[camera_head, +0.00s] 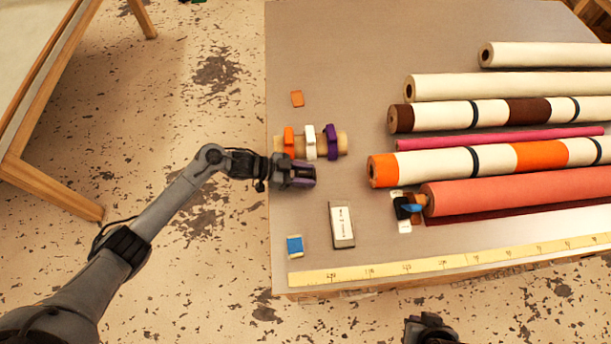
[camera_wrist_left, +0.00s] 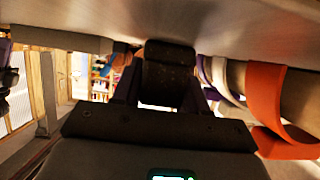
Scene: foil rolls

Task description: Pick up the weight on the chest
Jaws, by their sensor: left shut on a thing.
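My left gripper (camera_head: 304,177) is over the left part of the grey chest top (camera_head: 350,262), just below the short tan roll with coloured bands. It is shut on a dark block, which looks like the weight (camera_wrist_left: 168,75), seen between the fingers in the left wrist view. In the head view the fingers mostly hide the block. I cannot tell whether it touches the chest top. Only part of my right gripper (camera_head: 430,329) shows at the bottom edge, off the chest, and its jaws are unclear.
The short tan roll (camera_head: 343,143) carries orange, white and purple bands. Several long rolls (camera_head: 500,87) fill the right side. A white labelled box (camera_head: 342,225), a blue-and-yellow block (camera_head: 295,246), an orange block (camera_head: 297,98) and a yellow ruler (camera_head: 450,262) lie around.

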